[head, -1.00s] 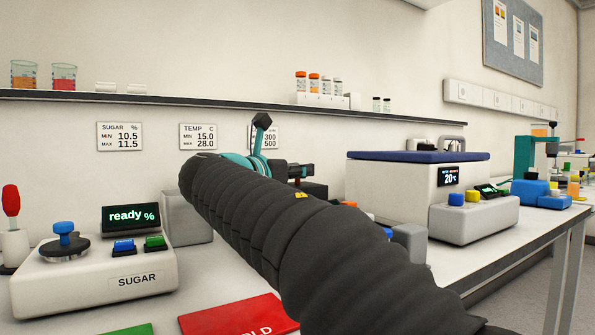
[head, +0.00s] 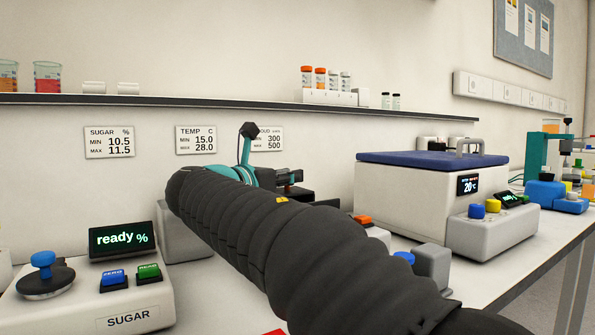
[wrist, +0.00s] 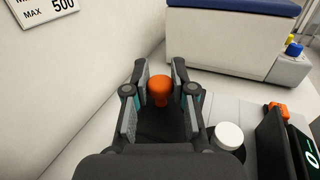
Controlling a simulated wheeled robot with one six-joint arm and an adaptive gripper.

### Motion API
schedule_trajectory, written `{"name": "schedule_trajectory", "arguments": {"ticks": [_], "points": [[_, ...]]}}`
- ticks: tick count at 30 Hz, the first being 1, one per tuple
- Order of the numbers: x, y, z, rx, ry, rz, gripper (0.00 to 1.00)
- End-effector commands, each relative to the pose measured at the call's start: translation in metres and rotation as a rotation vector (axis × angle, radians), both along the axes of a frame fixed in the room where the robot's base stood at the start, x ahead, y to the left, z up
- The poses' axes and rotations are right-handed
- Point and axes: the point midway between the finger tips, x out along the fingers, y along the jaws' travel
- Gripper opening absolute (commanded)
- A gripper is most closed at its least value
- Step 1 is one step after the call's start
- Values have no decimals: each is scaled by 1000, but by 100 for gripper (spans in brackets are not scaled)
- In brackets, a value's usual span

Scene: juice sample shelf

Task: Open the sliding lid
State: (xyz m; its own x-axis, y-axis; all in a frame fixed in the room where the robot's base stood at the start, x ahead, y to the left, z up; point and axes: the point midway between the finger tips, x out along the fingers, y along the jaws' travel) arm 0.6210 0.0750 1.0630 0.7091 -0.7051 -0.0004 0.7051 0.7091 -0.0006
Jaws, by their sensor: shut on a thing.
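An orange knob (wrist: 158,91) stands between the two fingers of my gripper (wrist: 160,76) in the wrist view, and the fingers are shut on it. A flat dark surface (wrist: 165,124) lies under the knob; it looks like the sliding lid, but its edges are hidden by the fingers. In the head view my gripper (head: 289,176) is behind my dark sleeved arm, low over a black device (head: 312,197). The arm hides most of that device and the knob. I cannot tell how far the lid is slid.
A white round cap (wrist: 229,135) is close to the right finger. A white bath with a blue lid (head: 432,160) stands to the right. The SUGAR device (head: 90,291) is at the left front. The wall rises close on the wrist view's left.

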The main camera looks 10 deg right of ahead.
Motion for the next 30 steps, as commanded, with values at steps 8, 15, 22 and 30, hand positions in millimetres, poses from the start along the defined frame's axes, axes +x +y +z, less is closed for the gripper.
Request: {"name": "schedule_trajectory", "arguments": {"ticks": [8,15,22,30], "points": [[-2,1,0,1,-1,-1,0],[-2,1,-1,0,0,-2,48],[-3,1,0,0,0,-1,48],[-17,16,0,1,-1,2,48]]}}
